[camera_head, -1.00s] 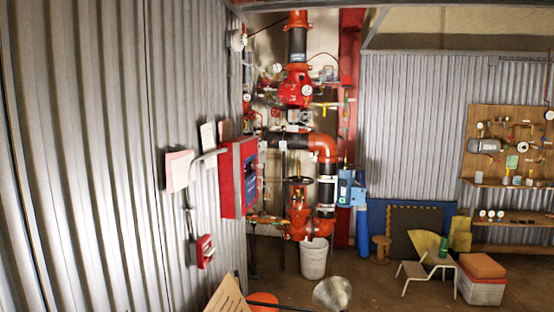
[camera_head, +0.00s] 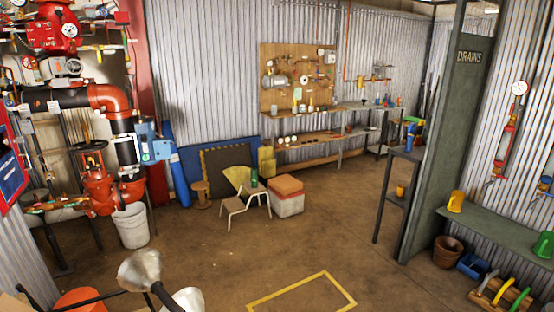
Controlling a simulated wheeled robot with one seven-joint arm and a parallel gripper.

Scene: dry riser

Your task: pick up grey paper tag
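I cannot make out a grey paper tag with certainty. A small pale patch (camera_head: 53,106) shows on the dark pipe beside the red and orange riser valves at the left. It is too small to tell whether it is a tag. My gripper is not in view.
Metal funnels (camera_head: 140,270) stand close at the bottom left. A white bucket (camera_head: 131,227) is below the riser pipes. A stool (camera_head: 243,207) and a box with an orange top (camera_head: 287,197) stand mid-room. A dark green partition (camera_head: 440,140) and shelf (camera_head: 500,232) are at right. The middle floor is open.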

